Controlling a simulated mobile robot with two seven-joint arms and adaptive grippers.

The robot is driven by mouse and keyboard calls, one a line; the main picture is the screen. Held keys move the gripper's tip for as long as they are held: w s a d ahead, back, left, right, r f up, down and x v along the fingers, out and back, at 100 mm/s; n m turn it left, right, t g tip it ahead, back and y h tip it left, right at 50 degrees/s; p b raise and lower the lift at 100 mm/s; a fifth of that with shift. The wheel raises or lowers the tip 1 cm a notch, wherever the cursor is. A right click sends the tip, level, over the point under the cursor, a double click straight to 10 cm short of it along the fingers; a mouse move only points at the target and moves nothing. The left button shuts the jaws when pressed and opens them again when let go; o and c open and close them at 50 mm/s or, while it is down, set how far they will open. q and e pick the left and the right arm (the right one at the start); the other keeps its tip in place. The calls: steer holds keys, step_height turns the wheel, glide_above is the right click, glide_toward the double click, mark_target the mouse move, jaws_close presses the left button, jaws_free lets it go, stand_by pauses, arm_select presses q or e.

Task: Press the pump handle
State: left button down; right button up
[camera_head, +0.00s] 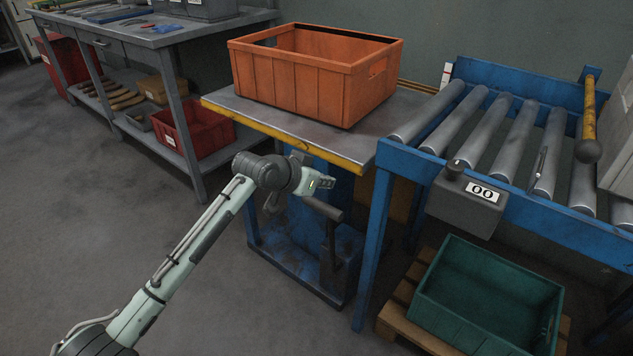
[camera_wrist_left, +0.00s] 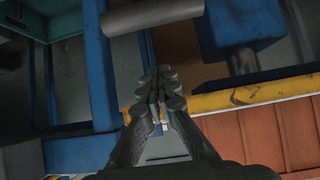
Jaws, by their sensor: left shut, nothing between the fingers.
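The pump handle (camera_head: 323,208) is a dark bar on an upright lever, at the front of the blue lift table below its yellow edge. In the left wrist view, a grey bar that looks like the handle (camera_wrist_left: 150,13) crosses the top, beyond the fingertips. My left gripper (camera_head: 326,184) is just above the handle, near the table edge. Its fingers (camera_wrist_left: 158,90) are shut together and empty. I see a gap between fingertips and bar in the wrist view; contact cannot be told in the head view. My right gripper is not in view.
An orange crate (camera_head: 300,88) sits on the lift table (camera_head: 222,100). A blue roller conveyor (camera_head: 400,157) with a counter box (camera_head: 466,203) stands close on the right. A green crate (camera_head: 445,290) lies on a pallet below. A workbench (camera_head: 130,40) stands back left; the left floor is clear.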

mark_target(324, 203)
arm_select(q)
steer(key=x, duration=0.3)
steer(key=shift+w+d+f, duration=0.15)
steer(key=shift+w, duration=0.05)
steer(key=shift+s+f, duration=0.1)
steer(key=shift+f, duration=0.4)
steer(key=shift+s+a+f, duration=0.6)
steer(key=shift+s+a, duration=0.2)
steer(key=shift+s, duration=0.15)
steer(key=shift+s+a+f, duration=0.1)
steer(key=shift+s+f, duration=0.05)
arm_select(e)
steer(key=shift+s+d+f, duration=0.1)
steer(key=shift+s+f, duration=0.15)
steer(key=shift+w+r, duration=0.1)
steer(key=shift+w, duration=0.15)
